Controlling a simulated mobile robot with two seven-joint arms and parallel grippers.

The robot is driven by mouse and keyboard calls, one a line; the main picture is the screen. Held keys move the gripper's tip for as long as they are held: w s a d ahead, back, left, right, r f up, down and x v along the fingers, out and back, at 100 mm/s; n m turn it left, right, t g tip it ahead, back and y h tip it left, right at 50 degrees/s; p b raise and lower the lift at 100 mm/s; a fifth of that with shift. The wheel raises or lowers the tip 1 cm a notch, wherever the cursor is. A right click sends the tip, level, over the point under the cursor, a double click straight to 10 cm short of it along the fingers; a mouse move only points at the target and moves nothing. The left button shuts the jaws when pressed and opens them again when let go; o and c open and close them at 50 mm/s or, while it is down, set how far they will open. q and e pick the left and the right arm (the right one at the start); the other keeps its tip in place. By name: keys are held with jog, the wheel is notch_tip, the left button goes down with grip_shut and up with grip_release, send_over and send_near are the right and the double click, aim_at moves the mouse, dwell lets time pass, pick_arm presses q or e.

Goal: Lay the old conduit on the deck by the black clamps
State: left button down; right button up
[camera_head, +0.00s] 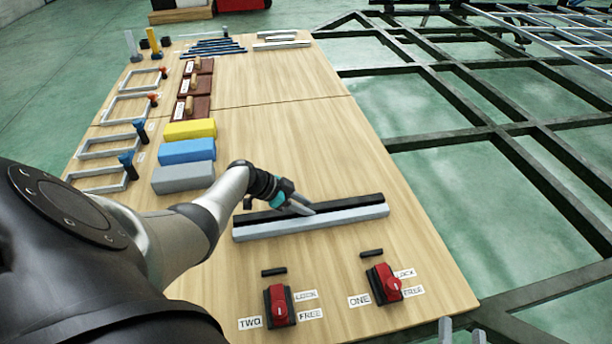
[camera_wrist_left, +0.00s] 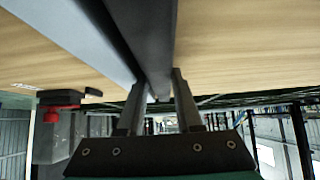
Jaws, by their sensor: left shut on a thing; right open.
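A long bar with a black part and a light grey part (camera_head: 325,222), which I take to be the old conduit, lies along the wooden deck (camera_head: 300,105) or just above it; the gap cannot be told. My left gripper (camera_head: 300,207) is shut on its black part. In the left wrist view the dark part (camera_wrist_left: 150,40) runs between the fingers (camera_wrist_left: 156,105), with the light grey part beside it. Two small black clamps (camera_head: 273,271) (camera_head: 371,252) sit in front of the bar. My right gripper (camera_head: 462,332) shows only as two spread fingertips at the bottom edge, open and empty.
Red switches (camera_head: 280,306) (camera_head: 384,283) with LOCK and FREE labels stand near the clamps. Grey, blue and yellow blocks (camera_head: 188,151) lie left of the bar. The deck's middle right is clear. Dark chassis beams (camera_head: 480,135) cross the floor at right.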

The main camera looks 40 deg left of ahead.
pick_arm(q)
jog(key=c, duration=0.8)
grip_release()
jog(key=shift+c, duration=0.2)
